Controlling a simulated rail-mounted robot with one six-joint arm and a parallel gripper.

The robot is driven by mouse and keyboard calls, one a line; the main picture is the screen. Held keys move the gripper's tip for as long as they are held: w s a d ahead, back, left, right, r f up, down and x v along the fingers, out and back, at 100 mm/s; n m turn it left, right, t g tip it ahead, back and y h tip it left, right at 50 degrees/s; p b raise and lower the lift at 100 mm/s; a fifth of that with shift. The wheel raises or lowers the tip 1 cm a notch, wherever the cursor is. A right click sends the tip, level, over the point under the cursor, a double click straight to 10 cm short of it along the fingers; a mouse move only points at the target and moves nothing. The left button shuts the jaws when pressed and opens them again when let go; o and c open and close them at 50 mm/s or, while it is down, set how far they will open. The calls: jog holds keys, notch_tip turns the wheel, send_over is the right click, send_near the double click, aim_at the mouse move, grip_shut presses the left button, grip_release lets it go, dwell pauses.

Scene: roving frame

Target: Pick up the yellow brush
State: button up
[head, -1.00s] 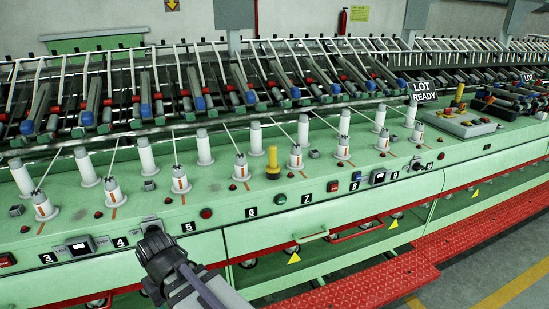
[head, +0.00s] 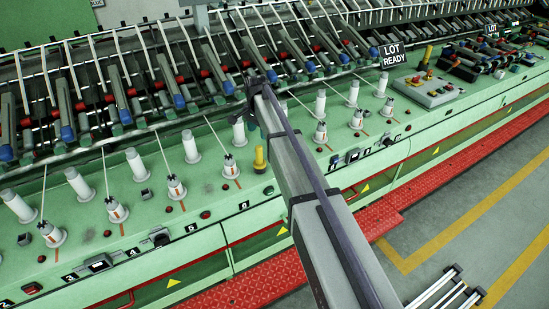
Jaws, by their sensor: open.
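I cannot make out a clear brush shape. A short yellow upright piece (head: 259,160) stands on the green deck among the white bobbins, just left of my arm. Another small yellow item (head: 427,55) stands by the control box at the upper right; it is too small to identify. My gripper (head: 258,82) is at the far end of my arm, appearing over the row of rollers behind the deck, above the yellow upright piece in the picture. Its jaws are small in view, open, with nothing seen between them. My arm hides part of the deck.
White bobbins (head: 138,164) stand in rows along the green deck (head: 120,225). Rollers with red and blue ends fill the rack behind. A LOT READY sign (head: 392,53) and a control box (head: 425,89) are at right. A red walkway (head: 262,284) runs along the front.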

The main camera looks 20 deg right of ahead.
aim_at(259, 146)
jog(key=shift+a+f+b, duration=0.1)
jog(key=shift+f+b, duration=0.15)
jog(key=shift+b, duration=0.05)
notch_tip(259, 146, down, 5)
jog(key=b, duration=0.5)
notch_tip(259, 146, down, 6)
jog(key=b, duration=0.5)
jog(key=shift+a+r+b, duration=0.1)
jog(key=shift+r+b, duration=0.05)
jog(key=shift+b, duration=0.15)
jog(key=shift+s+r, duration=0.1)
jog(key=shift+r, duration=0.1)
jog(key=c, duration=1)
jog(key=shift+r+p, duration=0.1)
jog(key=shift+p, duration=0.2)
